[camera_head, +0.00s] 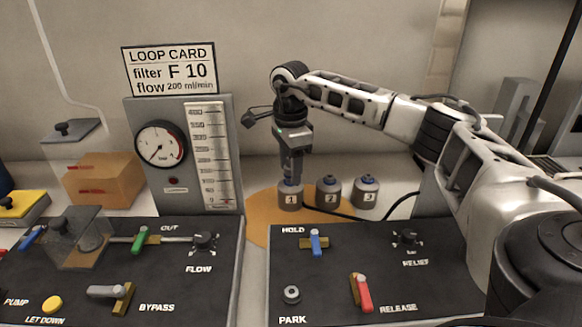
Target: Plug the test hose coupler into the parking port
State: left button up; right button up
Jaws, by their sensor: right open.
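My right gripper (292,165) points straight down over the cylinder marked 1 (290,199), its fingers around or right beside the top of it. It is open. The test hose (345,214) is a black line that runs right from near cylinder 1 and curves up behind my right arm. The coupler at its end is not clearly seen; the gripper hides the top of cylinder 1. My left gripper is not in view.
Cylinders 2 (328,193) and 3 (365,192) stand just right. The right panel (330,280) carries a blue HOLD lever (316,241), RELIEF knob (408,239) and red RELEASE lever (362,293). A gauge board (180,111) and the left control panel (190,265) stand left.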

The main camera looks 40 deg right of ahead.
dwell(0.7)
grip_shut()
jog(key=shift+r+p, duration=2.15)
jog(key=shift+r, duration=0.9)
jog(key=shift+a, duration=0.1)
